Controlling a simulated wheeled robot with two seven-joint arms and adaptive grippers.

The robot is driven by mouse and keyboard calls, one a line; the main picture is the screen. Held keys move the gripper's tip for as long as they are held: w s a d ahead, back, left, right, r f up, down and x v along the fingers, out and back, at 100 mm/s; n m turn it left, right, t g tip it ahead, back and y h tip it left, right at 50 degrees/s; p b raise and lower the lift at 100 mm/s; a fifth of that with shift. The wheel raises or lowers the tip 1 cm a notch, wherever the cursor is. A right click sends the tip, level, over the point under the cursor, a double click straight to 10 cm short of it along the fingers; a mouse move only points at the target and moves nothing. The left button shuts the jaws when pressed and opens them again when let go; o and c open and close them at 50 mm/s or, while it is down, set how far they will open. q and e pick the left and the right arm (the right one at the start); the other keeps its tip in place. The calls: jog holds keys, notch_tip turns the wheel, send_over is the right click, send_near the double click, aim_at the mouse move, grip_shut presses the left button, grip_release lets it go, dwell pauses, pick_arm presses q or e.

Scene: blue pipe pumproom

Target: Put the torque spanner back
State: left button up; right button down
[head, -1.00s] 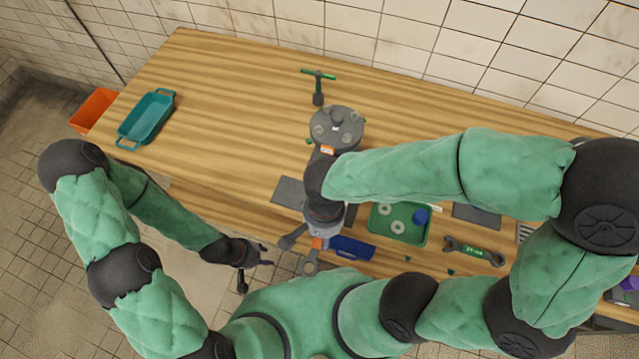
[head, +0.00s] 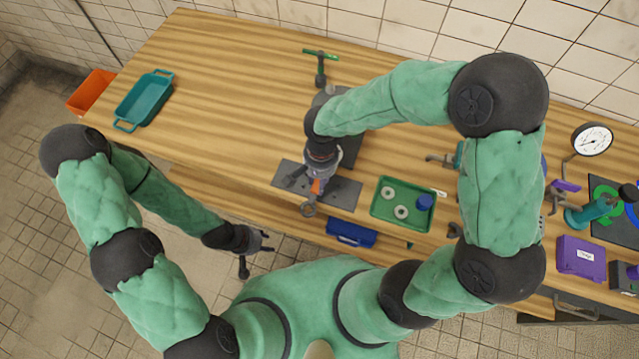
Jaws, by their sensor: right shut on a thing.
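The torque spanner (head: 308,210) shows as a grey ring end with an orange part, under my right gripper; the rest of it is hidden by the gripper. My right gripper (head: 308,184) is shut on it, over the dark grey mat (head: 344,193) at the bench's front edge. I cannot tell whether the spanner touches the mat. My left gripper (head: 258,254) is empty, its fingers apart, low in front of the bench and left of the mat.
A green tray (head: 376,213) with washers and a blue cup lies right of the mat. A blue bin (head: 350,233) hangs at the front edge. A green T-handle tool (head: 320,66) stands behind. A teal tray (head: 145,99) is at left; the bench between is clear.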

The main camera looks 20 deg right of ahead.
jog(key=shift+w+f+b, duration=0.2)
jog(key=shift+f, duration=0.75)
jog(key=shift+w+f+b, duration=0.15)
jog(key=shift+f+b, duration=0.05)
jog(key=shift+f, duration=0.75)
jog(key=shift+f, duration=0.15)
jog(key=c, duration=1.3)
grip_release()
jog(key=shift+f, duration=0.1)
jog(key=o, duration=0.4)
jog(key=shift+o, duration=0.2)
